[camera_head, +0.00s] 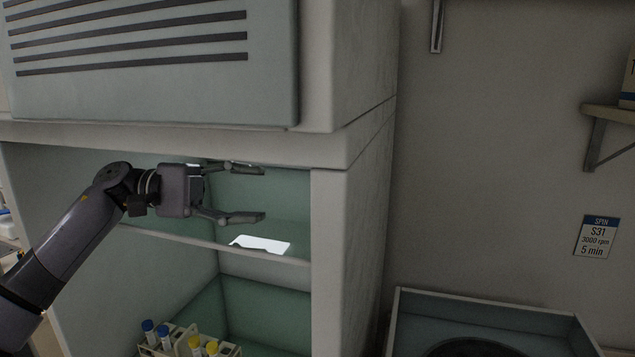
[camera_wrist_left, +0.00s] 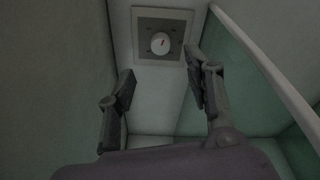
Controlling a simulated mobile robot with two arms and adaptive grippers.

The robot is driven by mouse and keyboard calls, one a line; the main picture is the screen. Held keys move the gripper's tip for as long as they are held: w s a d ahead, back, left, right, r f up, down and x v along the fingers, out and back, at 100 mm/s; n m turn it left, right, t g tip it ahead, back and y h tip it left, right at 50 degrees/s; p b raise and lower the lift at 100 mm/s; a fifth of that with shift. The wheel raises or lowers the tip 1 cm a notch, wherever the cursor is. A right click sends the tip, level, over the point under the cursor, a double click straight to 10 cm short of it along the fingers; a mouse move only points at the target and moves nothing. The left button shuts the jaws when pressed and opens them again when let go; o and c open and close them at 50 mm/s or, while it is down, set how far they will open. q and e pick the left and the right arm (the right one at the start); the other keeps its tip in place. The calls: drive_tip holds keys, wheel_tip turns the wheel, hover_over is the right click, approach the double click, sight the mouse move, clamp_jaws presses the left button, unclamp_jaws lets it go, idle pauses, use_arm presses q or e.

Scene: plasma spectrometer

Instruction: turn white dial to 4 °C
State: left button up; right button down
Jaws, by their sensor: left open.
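The white dial (camera_wrist_left: 160,43) is a small round knob with a dark pointer mark on a square grey plate (camera_wrist_left: 144,14), near the top of the left wrist view. The plate's markings are too small to read. My left gripper (camera_wrist_left: 160,84) has its fingers spread apart with nothing between them. The dial lies beyond the fingertips, apart from them. In the head view my left gripper (camera_head: 262,193) reaches into the cabinet's upper compartment, above the shelf, fingers pointing right. The dial does not show in the head view. My right gripper is not in view.
The cabinet's right wall (camera_head: 345,260) and the shelf edge (camera_head: 285,258) bound the compartment. A bright panel (camera_head: 262,243) shows below the gripper. A rack (camera_head: 232,351) with several capped tubes stands in the lower compartment. An open-topped device (camera_head: 480,310) stands at right.

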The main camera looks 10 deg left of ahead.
use_arm(q)
drive_tip(key=d+p, duration=0.1)
drive_tip(key=d, duration=0.1)
drive_tip(key=d+p, duration=0.1)
drive_tip(key=d, duration=0.2)
drive_tip(key=d+p, duration=0.2)
drive_tip(key=shift+w+d+r, duration=0.2)
drive_tip(key=shift+w+d, duration=0.05)
drive_tip(key=shift+d, duration=0.05)
drive_tip(key=shift+s+d+f+p, duration=0.15)
drive_tip(key=shift+d+p, duration=0.4)
drive_tip(key=shift+d, duration=1.1)
drive_tip(key=shift+d+f, duration=0.1)
drive_tip(key=shift+f, duration=0.05)
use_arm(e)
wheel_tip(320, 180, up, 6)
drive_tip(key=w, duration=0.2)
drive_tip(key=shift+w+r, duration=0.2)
use_arm(q)
drive_tip(key=shift+c, duration=0.3)
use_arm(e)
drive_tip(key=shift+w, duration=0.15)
use_arm(q)
drive_tip(key=c, duration=0.4)
clamp_jaws()
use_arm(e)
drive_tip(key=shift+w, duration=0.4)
